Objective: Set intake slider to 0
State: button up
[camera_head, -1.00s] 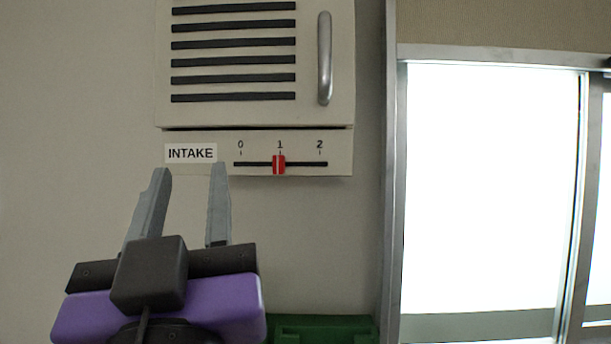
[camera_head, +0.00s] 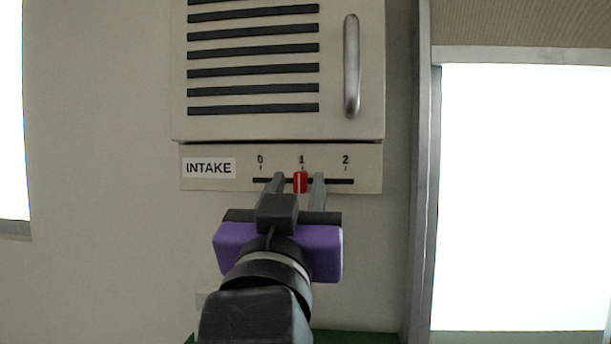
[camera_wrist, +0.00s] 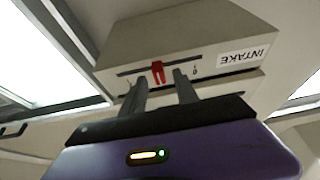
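The red intake slider knob (camera_head: 300,182) sits at the 1 mark on its dark horizontal slot (camera_head: 344,181), below the INTAKE label's (camera_head: 209,168) row of marks 0, 1 and 2. My gripper (camera_head: 298,180) is open, with one finger on each side of the knob. A small gap shows between the knob and each finger in the head view. In the wrist view, the knob (camera_wrist: 158,72) appears between and beyond the fingertips (camera_wrist: 160,78); contact cannot be made out.
A vented panel door (camera_head: 280,100) with a vertical metal handle (camera_head: 351,66) is above the slider strip. A metal-framed bright window (camera_head: 520,200) stands to the right. A green object (camera_head: 350,338) shows at the bottom edge.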

jog(key=shift+w+r, duration=0.1)
jog(key=shift+w, duration=0.25)
grip_shut()
dwell(1.2)
